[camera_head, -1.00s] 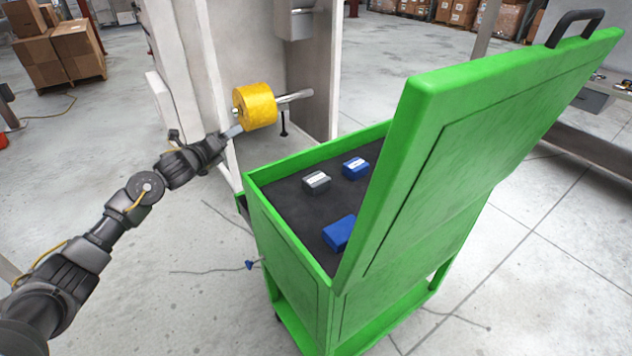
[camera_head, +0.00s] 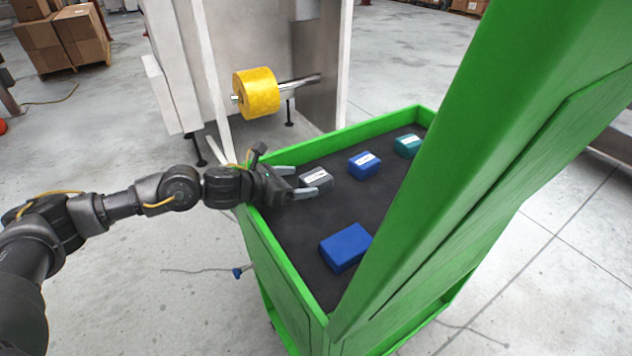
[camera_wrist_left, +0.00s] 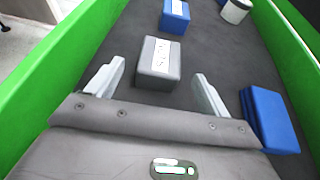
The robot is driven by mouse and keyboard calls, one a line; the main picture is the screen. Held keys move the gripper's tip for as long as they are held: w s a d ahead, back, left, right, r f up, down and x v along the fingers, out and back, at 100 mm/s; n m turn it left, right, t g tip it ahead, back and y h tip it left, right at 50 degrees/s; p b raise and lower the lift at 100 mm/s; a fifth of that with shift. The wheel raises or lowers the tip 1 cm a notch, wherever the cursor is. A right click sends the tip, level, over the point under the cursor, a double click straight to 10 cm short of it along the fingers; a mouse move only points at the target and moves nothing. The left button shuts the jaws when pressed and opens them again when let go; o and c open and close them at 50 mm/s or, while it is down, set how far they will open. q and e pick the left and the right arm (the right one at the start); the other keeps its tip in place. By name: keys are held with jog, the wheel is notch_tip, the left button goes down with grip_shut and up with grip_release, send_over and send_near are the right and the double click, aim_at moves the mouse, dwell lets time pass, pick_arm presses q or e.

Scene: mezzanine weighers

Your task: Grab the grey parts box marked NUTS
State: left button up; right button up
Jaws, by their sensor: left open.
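The grey parts box (camera_head: 317,180) with a white label sits on the dark mat inside the green cart (camera_head: 284,262). In the left wrist view the grey box (camera_wrist_left: 159,65) lies just ahead of the fingertips and between their lines; its lettering is too blurred to read surely. My left gripper (camera_head: 297,181) is open, reaching over the cart's left wall, with its fingers on either side of the box's near end. It also shows in the left wrist view (camera_wrist_left: 157,80), jaws apart and empty. My right gripper is not in view.
A blue labelled box (camera_head: 364,165) and a teal box (camera_head: 408,145) stand behind to the right. A larger blue box (camera_head: 345,248) lies nearer. The raised green lid (camera_head: 480,150) blocks the right side. A yellow roll (camera_head: 256,92) sticks out beyond the cart.

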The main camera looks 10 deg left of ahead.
aim_at(313, 177)
pick_arm(q)
jog(key=shift+w+d+f, duration=0.15)
jog(key=shift+w+d, duration=0.15)
jog(key=shift+w, duration=0.2)
jog(key=p+x, duration=0.2)
jog(key=x, duration=0.2)
jog(key=shift+w+d, duration=0.1)
jog(key=shift+d, duration=0.1)
jog(key=shift+w+d+f, duration=0.15)
jog(key=shift+w+d, duration=0.15)
jog(key=shift+a, duration=0.1)
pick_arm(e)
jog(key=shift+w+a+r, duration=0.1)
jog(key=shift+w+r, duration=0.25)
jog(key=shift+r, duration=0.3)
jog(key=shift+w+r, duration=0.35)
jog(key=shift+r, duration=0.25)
pick_arm(q)
jog(key=c, duration=1.3)
jog(key=shift+o, duration=0.2)
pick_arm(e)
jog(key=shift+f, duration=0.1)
